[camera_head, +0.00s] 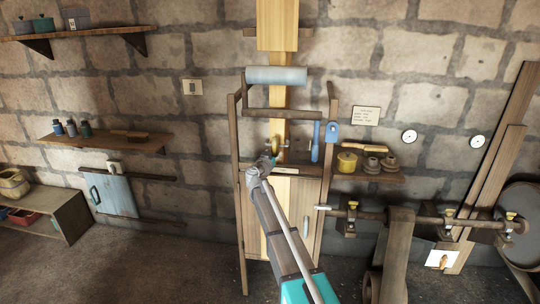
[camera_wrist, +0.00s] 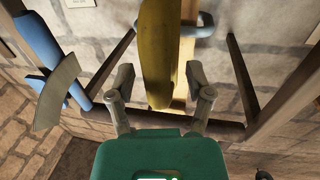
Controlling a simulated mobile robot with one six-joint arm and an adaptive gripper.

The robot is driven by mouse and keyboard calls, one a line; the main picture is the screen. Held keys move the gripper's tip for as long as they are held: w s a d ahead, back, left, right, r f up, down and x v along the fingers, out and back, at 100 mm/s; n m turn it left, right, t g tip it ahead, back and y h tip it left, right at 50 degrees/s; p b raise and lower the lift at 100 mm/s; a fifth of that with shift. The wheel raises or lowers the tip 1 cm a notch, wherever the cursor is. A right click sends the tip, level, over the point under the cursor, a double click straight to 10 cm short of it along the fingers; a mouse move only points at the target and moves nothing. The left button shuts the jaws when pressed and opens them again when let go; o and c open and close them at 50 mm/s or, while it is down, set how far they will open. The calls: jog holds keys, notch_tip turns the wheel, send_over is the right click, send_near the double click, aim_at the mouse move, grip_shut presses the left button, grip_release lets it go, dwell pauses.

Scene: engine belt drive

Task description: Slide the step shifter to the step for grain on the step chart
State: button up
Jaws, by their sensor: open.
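My gripper (camera_head: 268,160) is at the middle of the wooden frame (camera_head: 239,190), in front of its upright belt or board (camera_head: 284,100). In the wrist view my gripper (camera_wrist: 161,85) is open, with its fingers on either side of a yellow-brown upright piece (camera_wrist: 158,50); I cannot tell whether they touch it. A small brass-coloured part (camera_head: 276,146) shows just above my gripper in the head view. A card with several lines of writing (camera_head: 366,115), likely the step chart, hangs on the wall; its text is too small to read. I cannot tell for sure which part is the step shifter.
A blue handle (camera_head: 315,141) stands right of my gripper. A shelf (camera_head: 385,178) with a yellow spool (camera_head: 347,162) and grey pulleys is further right. A shaft (camera_head: 380,216) with a belt runs below it. Wooden uprights flank my gripper closely.

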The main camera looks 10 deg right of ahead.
jog(key=shift+w+d, duration=0.1)
jog(key=shift+w, duration=0.05)
grip_shut()
dwell(0.4)
jog(key=w+a, duration=0.2)
jog(key=a, duration=0.5)
jog(key=shift+w, duration=0.2)
jog(key=shift+a, duration=0.1)
grip_release()
jog(key=shift+a, duration=0.1)
